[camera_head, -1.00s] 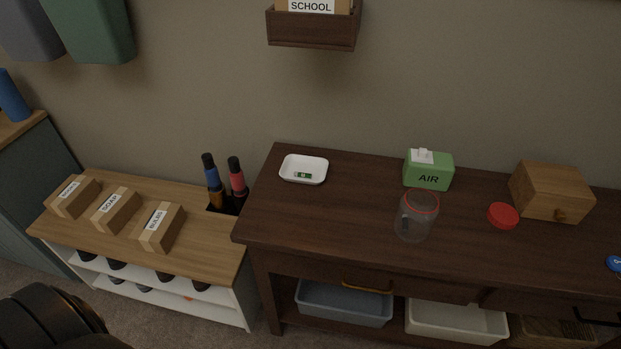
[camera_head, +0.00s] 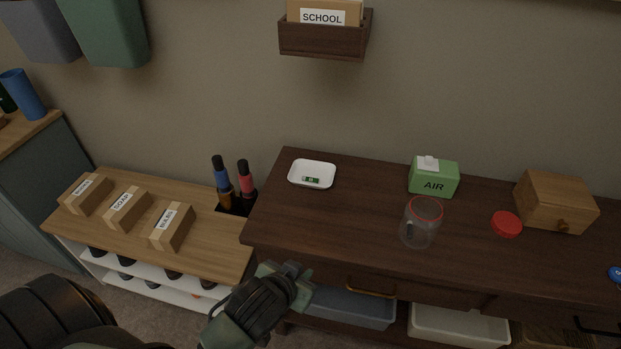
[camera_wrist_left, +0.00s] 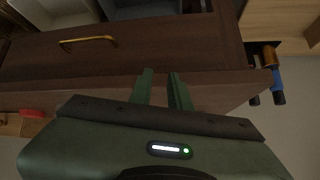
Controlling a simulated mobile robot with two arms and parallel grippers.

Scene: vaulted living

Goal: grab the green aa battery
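A small green battery (camera_head: 311,180) lies in a shallow white dish (camera_head: 296,180) at the back left of the dark table (camera_head: 350,215). My left gripper (camera_head: 292,271) is in front of the table's left front edge, below and nearer than the dish, and apart from the battery. In the left wrist view its two green fingers (camera_wrist_left: 161,73) stand apart with nothing between them. The battery cannot be seen in the left wrist view. My right gripper is in no view.
A clear jar (camera_head: 420,232) with a red rim and a small dark item inside stands right of the dish. A green AIR box (camera_head: 433,178), a red lid (camera_head: 506,224) and a wooden box (camera_head: 556,202) are farther right. Two bottles (camera_head: 222,180) stand left of the table. The tabletop around the dish is clear.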

